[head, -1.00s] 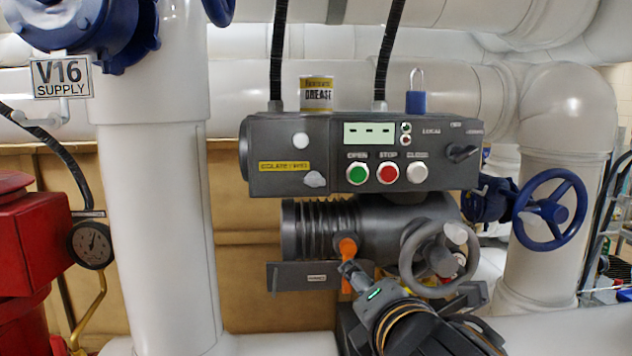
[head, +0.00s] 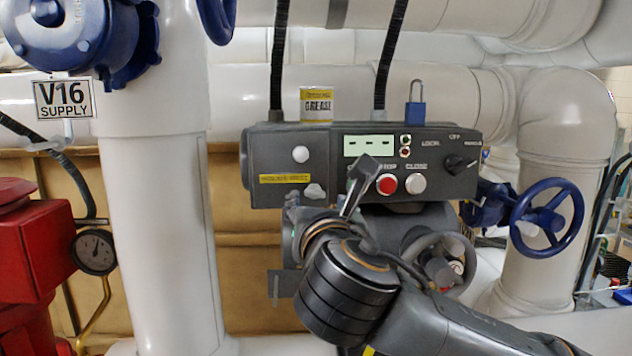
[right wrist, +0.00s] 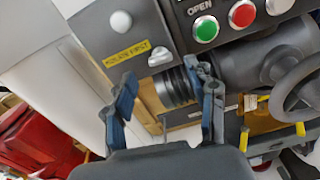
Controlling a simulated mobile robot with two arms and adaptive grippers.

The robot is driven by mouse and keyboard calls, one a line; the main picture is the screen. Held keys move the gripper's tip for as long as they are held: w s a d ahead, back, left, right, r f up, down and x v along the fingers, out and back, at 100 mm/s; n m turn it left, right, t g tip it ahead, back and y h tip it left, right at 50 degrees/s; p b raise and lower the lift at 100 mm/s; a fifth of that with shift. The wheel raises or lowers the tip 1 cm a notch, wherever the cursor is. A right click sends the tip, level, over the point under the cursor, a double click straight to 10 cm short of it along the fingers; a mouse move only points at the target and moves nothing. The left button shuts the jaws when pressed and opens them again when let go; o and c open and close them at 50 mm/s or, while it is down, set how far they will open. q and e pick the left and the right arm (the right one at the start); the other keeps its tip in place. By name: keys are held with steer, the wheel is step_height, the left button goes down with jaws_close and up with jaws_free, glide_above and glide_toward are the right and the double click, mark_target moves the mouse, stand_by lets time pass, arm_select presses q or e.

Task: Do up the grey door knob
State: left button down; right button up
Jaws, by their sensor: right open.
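The light grey knob (head: 315,191) sits low on the left part of the dark control box (head: 448,184), below and right of a yellow label (head: 285,178). It has a winged shape and also shows in the right wrist view (right wrist: 160,56). My right gripper (head: 328,188) is open in front of the box's lower left part. In the right wrist view, its two blue-grey fingers (right wrist: 165,82) are spread apart, with the knob just beyond and between their tips. I see no contact. My left gripper is not in view.
A round pale knob or lamp (head: 301,154) is above the label. Red (head: 387,184) and white (head: 416,183) buttons are close to my right finger. A grease tin (head: 316,104) and blue padlock (head: 415,115) are on top. A grey handwheel (right wrist: 298,85) is below right.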

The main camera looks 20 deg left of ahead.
mark_target(315, 193)
steer(key=p+x, duration=0.1)
steer(key=x, duration=0.4)
steer(key=shift+w+a+p, duration=0.1)
steer(key=shift+w+p, duration=0.15)
steer(key=shift+p, duration=0.1)
steer(key=c, duration=1.2)
